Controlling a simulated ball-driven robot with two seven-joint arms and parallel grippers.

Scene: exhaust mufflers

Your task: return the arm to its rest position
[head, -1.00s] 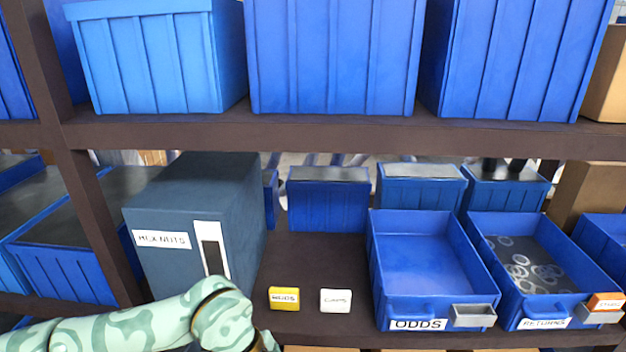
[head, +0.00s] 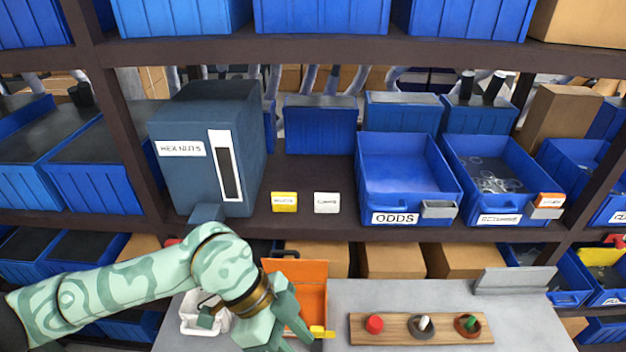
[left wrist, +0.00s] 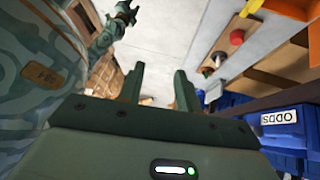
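My left arm comes in from the left in the head view, green camouflage, with its left gripper (head: 294,328) over the grey bench near an orange bin (head: 308,282). In the left wrist view the gripper's two fingers (left wrist: 158,84) stand apart with nothing between them. Another green gripper, apparently my right one (left wrist: 125,14), shows small at the top of the left wrist view; its opening is too small to judge. It does not show in the head view.
A grey bench (head: 400,300) carries a wooden board (head: 448,328) with red, white and green-topped pieces. A white container (head: 196,318) stands beside my arm. Above is a shelf with a hex nuts box (head: 190,178), yellow and white labels, and blue bins, one marked ODDS (head: 405,165).

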